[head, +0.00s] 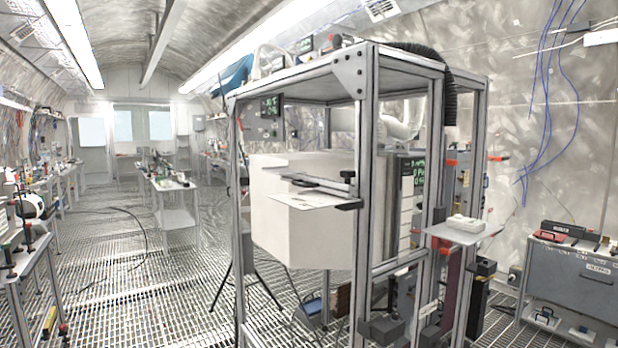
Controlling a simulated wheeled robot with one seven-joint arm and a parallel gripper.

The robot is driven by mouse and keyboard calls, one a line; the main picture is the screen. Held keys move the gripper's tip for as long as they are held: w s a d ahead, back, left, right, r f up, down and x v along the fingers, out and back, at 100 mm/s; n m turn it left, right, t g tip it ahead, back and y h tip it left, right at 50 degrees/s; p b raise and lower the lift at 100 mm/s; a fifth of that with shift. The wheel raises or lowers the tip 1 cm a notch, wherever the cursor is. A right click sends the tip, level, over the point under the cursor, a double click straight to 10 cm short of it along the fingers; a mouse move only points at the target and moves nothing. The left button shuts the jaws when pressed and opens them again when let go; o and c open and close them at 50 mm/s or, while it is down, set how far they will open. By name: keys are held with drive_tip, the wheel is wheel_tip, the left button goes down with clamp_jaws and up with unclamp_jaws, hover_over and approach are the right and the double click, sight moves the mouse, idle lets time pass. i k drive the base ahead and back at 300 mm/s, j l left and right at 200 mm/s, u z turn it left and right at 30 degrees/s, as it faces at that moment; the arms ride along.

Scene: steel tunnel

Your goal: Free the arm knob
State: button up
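I cannot tell for sure which part is the arm knob. A small black knob (348,176) stands on a flat metal arm (318,183) fixed across the front of a tall aluminium-profile frame (362,120). A thin white plate (305,200) sits just under that arm. Several small orange-red handles (452,162) stick out from the right side of the frame; they are too small to tell how they are set. My gripper is out of view.
A large white box (290,225) fills the frame's middle. A small shelf with a white block (465,223) juts out right. Tripod legs (262,285) stand at its lower left. A grey cabinet (575,280) stands far right. Grated floor (130,280) on the left is mostly clear, with a cable.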

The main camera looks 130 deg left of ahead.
sight(346, 175)
drive_tip(key=u, duration=4.1)
